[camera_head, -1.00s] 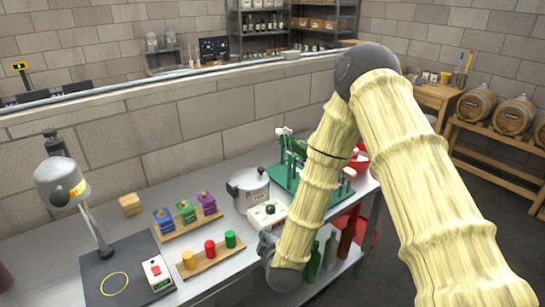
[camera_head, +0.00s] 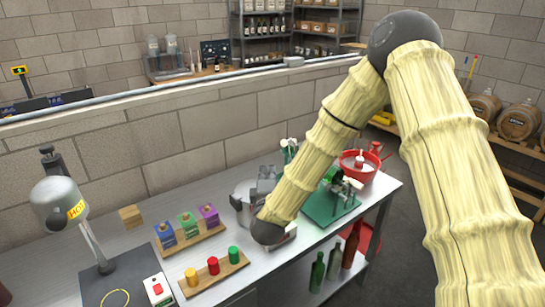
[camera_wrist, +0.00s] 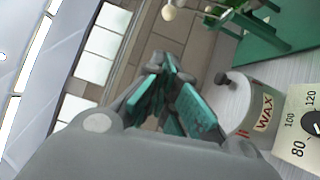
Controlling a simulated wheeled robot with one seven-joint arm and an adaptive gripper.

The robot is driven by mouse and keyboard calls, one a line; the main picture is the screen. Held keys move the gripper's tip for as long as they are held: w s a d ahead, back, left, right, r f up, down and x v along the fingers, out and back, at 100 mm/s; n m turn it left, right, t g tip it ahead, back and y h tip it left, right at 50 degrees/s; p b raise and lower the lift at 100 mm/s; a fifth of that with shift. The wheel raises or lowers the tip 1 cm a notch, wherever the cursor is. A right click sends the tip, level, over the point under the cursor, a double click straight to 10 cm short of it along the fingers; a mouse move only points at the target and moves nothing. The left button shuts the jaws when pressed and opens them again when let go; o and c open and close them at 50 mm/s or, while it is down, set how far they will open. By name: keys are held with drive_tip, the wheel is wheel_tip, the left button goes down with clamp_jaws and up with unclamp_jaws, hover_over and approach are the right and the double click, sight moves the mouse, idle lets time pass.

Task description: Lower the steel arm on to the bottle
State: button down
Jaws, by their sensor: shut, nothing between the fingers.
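A green stand (camera_head: 332,208) sits at the table's right end in the head view, with grey metal parts (camera_head: 347,185) above its base. My forearm hides part of it, so I cannot make out the whole steel arm or a bottle in it. In the wrist view, part of the green stand (camera_wrist: 268,45) shows at the top right, with a pale round knob (camera_wrist: 168,12) near the top edge. My gripper (camera_wrist: 170,75) is shut and empty, its teal pads beside the wax pot (camera_wrist: 243,105). In the head view my gripper (camera_head: 266,182) is partly hidden, by the pot.
A red bowl (camera_head: 360,168) is behind the stand. Bottles (camera_head: 332,260) stand on the lower shelf.

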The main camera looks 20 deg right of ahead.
drive_tip(key=d+p+x, duration=0.2)
drive_tip(key=p+x, duration=0.5)
drive_tip(key=x, duration=0.5)
drive_tip(key=shift+d+r, duration=0.15)
drive_tip(key=shift+d, duration=0.15)
